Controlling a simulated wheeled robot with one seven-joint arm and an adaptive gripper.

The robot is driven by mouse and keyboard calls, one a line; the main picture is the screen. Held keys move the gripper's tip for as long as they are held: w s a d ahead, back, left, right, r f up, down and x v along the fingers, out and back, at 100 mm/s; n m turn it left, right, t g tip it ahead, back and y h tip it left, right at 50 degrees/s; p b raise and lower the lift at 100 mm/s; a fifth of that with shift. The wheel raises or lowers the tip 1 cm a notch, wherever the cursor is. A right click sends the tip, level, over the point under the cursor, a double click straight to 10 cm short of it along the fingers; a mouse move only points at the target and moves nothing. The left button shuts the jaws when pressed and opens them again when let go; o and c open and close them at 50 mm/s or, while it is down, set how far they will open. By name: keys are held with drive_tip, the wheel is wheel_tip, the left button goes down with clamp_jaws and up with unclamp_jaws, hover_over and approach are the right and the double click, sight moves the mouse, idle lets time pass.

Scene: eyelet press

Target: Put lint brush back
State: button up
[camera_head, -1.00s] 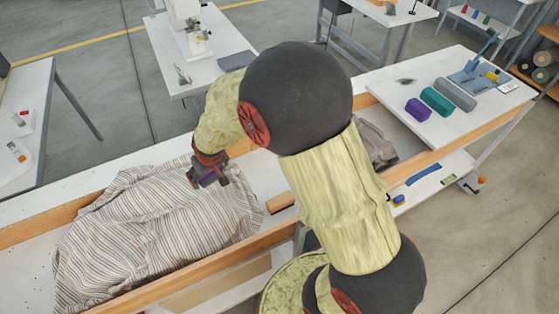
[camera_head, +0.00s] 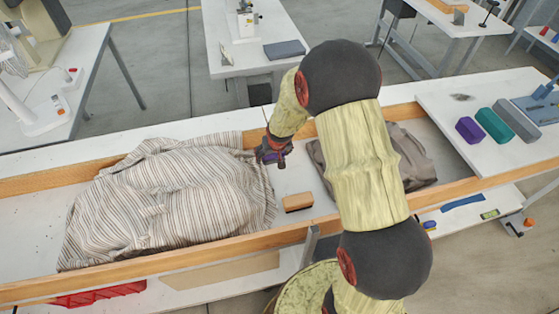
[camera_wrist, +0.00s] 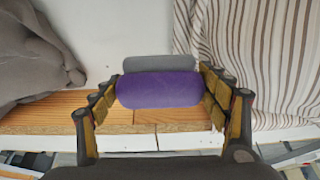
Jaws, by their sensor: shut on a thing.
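My gripper (camera_head: 273,152) is shut on a purple thing with a grey strip, which I take to be the lint brush (camera_wrist: 158,88). In the wrist view its rounded purple body lies between the two fingers, with the grey part (camera_wrist: 160,64) just beyond it. In the head view my gripper holds it above the trough by the right edge of the striped cloth (camera_head: 165,195). The cloth also shows at the right of the wrist view (camera_wrist: 270,60). Any contact between brush and surface cannot be told.
A wooden block (camera_head: 298,202) lies right of the cloth. A grey cloth (camera_head: 410,158) lies beyond my arm. Wooden rails (camera_head: 200,258) edge the trough. Purple (camera_head: 469,130), green (camera_head: 494,125) and grey (camera_head: 516,120) blocks sit on the white board (camera_head: 455,100) at right.

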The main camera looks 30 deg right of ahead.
drive_tip(key=w+d+f+b, duration=0.1)
drive_tip(key=f, duration=0.1)
drive_tip(key=d+f, duration=0.1)
drive_tip(key=w+d+f+b, duration=0.1)
drive_tip(key=f, duration=0.1)
drive_tip(key=shift+w+d+f+b, duration=0.3)
drive_tip(key=shift+w+d+f, duration=0.05)
drive_tip(key=shift+w+d+f+b, duration=0.15)
drive_tip(key=shift+f+b, duration=0.5)
drive_tip(key=shift+f, duration=1.05)
drive_tip(key=shift+f, duration=0.1)
drive_tip(key=shift+f, duration=0.1)
drive_tip(key=o, duration=1)
drive_tip(key=shift+o, duration=0.6)
